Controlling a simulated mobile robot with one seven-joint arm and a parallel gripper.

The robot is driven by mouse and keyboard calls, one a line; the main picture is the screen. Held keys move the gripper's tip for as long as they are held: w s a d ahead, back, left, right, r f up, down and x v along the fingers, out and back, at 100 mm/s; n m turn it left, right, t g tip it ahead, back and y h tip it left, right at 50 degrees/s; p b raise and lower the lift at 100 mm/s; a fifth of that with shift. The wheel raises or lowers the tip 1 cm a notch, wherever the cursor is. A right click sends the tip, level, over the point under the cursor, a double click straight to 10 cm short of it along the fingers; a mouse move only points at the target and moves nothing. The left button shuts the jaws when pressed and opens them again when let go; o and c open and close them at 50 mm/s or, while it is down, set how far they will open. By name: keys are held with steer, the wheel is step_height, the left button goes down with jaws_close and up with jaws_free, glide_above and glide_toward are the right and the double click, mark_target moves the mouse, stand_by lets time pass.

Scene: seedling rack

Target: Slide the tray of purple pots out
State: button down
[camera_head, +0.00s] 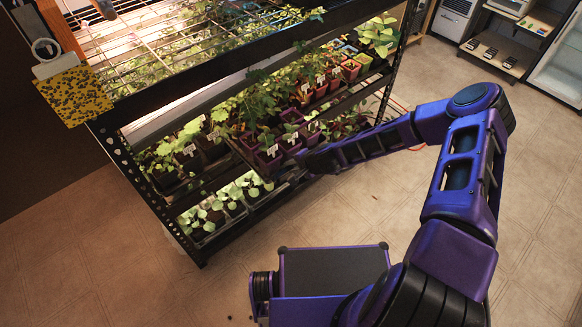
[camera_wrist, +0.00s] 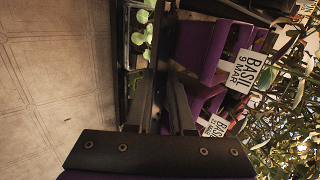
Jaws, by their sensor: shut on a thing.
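The tray (camera_wrist: 164,48) of purple pots shows as a dark edge running up the wrist view, between my fingers. My gripper (camera_wrist: 163,95) is shut on this front edge. Purple pots (camera_wrist: 200,45) stand just right of it, with white tags reading BASIL; one says 9 MAR. In the head view the purple pots (camera_head: 267,161) with leafy seedlings sit on the rack's middle shelf, at its front. My gripper (camera_head: 303,163) reaches them from the right; its fingertips and most of the tray's rim are too small or hidden to make out there.
The black rack (camera_head: 190,235) also holds seedlings in dark pots (camera_head: 185,165) at left and red pots (camera_head: 350,70) at right. A lower tray of seedlings (camera_head: 230,205) stands beneath. The tiled floor (camera_head: 130,240) before the rack is clear apart from my body.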

steer(key=shift+s+d+f, duration=0.15)
steer(key=shift+f, duration=0.05)
steer(key=c, duration=1)
jaws_free()
steer(key=o, duration=0.3)
steer(key=shift+r, duration=0.1)
steer(key=shift+r, duration=0.1)
steer(key=p+v, duration=0.3)
steer(key=v, duration=1.4)
